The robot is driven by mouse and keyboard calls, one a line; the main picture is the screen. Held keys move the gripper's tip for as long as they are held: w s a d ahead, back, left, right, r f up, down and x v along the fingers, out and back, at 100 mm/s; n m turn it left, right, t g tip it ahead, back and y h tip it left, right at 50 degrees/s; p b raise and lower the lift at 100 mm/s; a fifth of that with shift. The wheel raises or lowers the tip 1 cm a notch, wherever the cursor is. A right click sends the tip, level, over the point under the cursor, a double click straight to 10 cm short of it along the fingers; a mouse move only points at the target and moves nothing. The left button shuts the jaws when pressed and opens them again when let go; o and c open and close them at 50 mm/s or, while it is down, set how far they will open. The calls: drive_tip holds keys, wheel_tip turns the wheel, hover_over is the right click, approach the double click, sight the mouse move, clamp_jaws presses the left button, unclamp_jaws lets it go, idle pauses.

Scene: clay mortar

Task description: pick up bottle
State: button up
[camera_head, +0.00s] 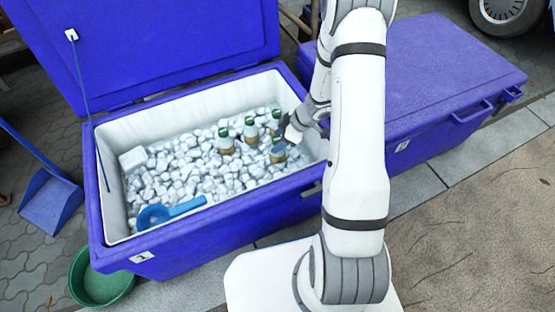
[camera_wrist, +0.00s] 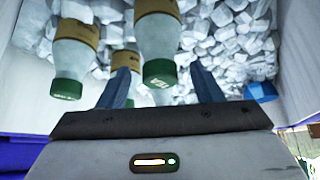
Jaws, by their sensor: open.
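Several clear bottles with green caps and tan labels stand in the ice of an open blue cooler (camera_head: 190,232). In the head view they include a left bottle (camera_head: 226,141), a middle one (camera_head: 250,131) and one nearest my gripper (camera_head: 278,155). My gripper (camera_head: 284,142) is over the ice at the cooler's right side, beside the bottles. In the wrist view, my open gripper (camera_wrist: 160,76) has one bottle (camera_wrist: 157,38) showing between its fingers, its cap toward me. Whether the fingers touch it cannot be told. Another bottle (camera_wrist: 75,50) is to the left.
A blue scoop (camera_head: 170,211) lies on the ice at the front. The cooler's lid (camera_head: 150,45) stands open behind. A closed blue cooler (camera_head: 440,70) is to the right. A green basin (camera_head: 103,286) and a blue dustpan (camera_head: 50,200) are at left.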

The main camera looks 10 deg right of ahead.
sight(277, 154)
drive_tip(key=b+x, duration=0.3)
drive_tip(key=shift+f, duration=0.2)
drive_tip(key=shift+r, duration=0.1)
clamp_jaws()
idle(0.4)
